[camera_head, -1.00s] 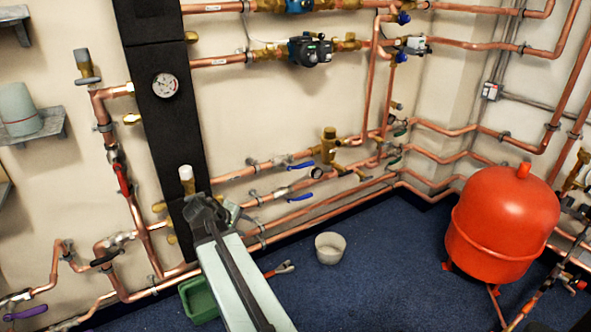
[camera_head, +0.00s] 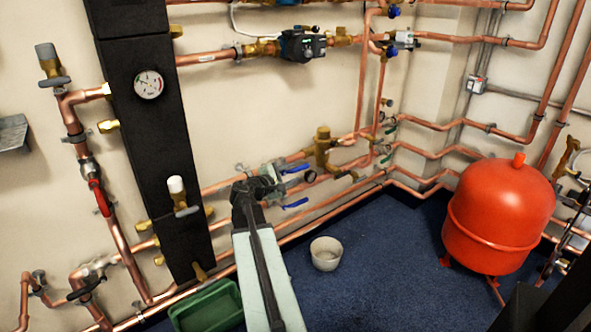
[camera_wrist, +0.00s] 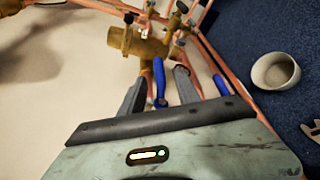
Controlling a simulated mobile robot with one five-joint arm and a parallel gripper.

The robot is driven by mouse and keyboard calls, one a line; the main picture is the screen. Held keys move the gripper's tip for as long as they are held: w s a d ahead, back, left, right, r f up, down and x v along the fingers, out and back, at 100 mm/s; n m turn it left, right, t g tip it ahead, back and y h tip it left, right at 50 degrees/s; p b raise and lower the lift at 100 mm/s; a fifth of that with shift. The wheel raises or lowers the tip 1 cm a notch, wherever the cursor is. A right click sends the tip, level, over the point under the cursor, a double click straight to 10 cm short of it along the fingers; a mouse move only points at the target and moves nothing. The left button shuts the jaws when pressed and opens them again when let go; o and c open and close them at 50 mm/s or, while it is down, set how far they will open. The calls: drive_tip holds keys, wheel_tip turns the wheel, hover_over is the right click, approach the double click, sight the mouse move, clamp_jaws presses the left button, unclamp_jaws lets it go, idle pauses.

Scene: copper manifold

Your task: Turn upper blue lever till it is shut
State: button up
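The upper blue lever (camera_head: 297,167) sits on the upper of two low copper pipes, pointing right roughly along the pipe. In the wrist view the upper blue lever (camera_wrist: 159,82) stands between my two fingers, with gaps visible at its sides. My gripper (camera_wrist: 164,74) is open; I cannot tell whether a finger touches the lever. In the head view my gripper (camera_head: 268,177) is just left of the lever, its fingers partly hidden. The lower blue lever (camera_head: 295,203) is below; in the wrist view it (camera_wrist: 221,85) lies right of my right finger.
A brass fitting (camera_wrist: 135,42) lies just beyond my fingertips. A black column (camera_head: 155,120) with a gauge stands left. A grey bucket (camera_head: 326,253), a green crate (camera_head: 208,307) and a red tank (camera_head: 497,215) are on the floor. Blue carpet between bucket and tank is clear.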

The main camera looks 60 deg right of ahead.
sight(297, 171)
drive_tip(key=x, duration=0.2)
drive_tip(key=b+x, duration=0.1)
drive_tip(key=x, duration=0.4)
drive_tip(key=shift+w+f, duration=0.15)
drive_tip(key=shift+w, duration=0.15)
clamp_jaws()
drive_tip(key=shift+s, duration=0.1)
idle(0.8)
